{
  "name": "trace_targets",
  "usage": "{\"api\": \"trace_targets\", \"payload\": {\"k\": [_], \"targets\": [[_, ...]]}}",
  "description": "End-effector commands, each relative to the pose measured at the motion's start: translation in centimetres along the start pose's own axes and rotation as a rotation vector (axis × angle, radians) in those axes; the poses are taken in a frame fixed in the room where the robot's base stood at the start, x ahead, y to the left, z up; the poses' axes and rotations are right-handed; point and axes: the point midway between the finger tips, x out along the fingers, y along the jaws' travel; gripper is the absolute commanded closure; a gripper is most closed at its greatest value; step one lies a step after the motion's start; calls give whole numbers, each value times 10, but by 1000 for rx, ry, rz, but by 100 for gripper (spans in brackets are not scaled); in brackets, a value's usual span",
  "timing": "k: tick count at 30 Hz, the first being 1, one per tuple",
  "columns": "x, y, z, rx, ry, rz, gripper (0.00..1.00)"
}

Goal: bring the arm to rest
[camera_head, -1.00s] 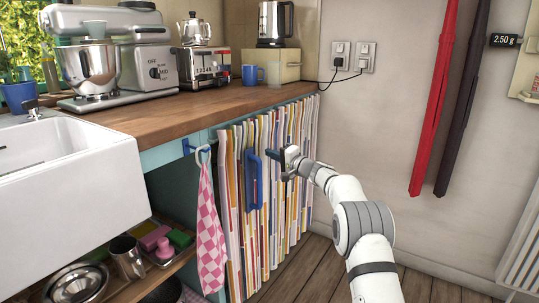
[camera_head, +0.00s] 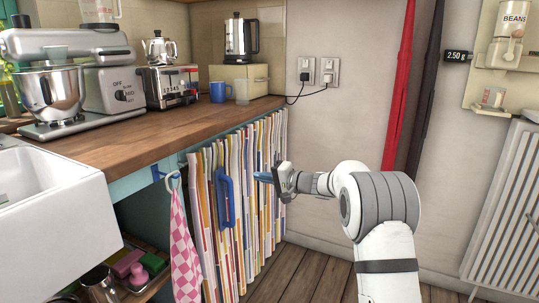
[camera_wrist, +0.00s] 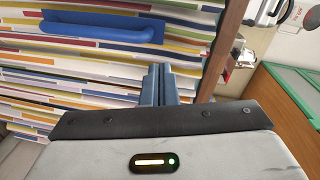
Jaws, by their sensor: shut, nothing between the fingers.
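My gripper (camera_head: 266,177) is shut and empty, in front of the right part of the striped curtain (camera_head: 206,210) under the counter. Its two blue fingers lie side by side in the wrist view (camera_wrist: 158,84), pointing toward the curtain. The blue handle (camera_head: 225,197) on the curtain is to the left of the fingers in the head view, apart from them. It also shows in the wrist view (camera_wrist: 97,31) at the upper left. My arm reaches in from the lower right, bent at its grey joint.
The wooden counter (camera_head: 150,145) carries a mixer (camera_head: 55,85), a toaster (camera_head: 172,87), and a kettle (camera_head: 240,38). A pink checked towel (camera_head: 184,245) hangs left of the curtain. A radiator (camera_head: 508,215) stands at the right wall. Wooden floor (camera_head: 300,275) shows below.

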Motion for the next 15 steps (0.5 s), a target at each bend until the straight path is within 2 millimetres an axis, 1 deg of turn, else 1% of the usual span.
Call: {"api": "trace_targets", "payload": {"k": [1, 3, 5, 6, 8, 9, 11, 12, 14, 15], "targets": [[-16, -43, 14, -15, -38, 56, 100], [-37, -70, 38, -29, -93, 147, 100], [-56, -89, 59, -40, -136, 227, 100], [-71, -101, 73, -49, -162, 282, 100], [-93, -118, 94, -64, -197, 364, 100], [-109, -128, 108, -74, -219, 418, 100], [-134, -143, 128, -92, -247, 503, 100], [-151, -152, 141, -105, -263, 559, 100], [-178, -165, 160, -126, -285, 643, 100], [-196, -173, 172, -142, -297, 699, 100]]}}
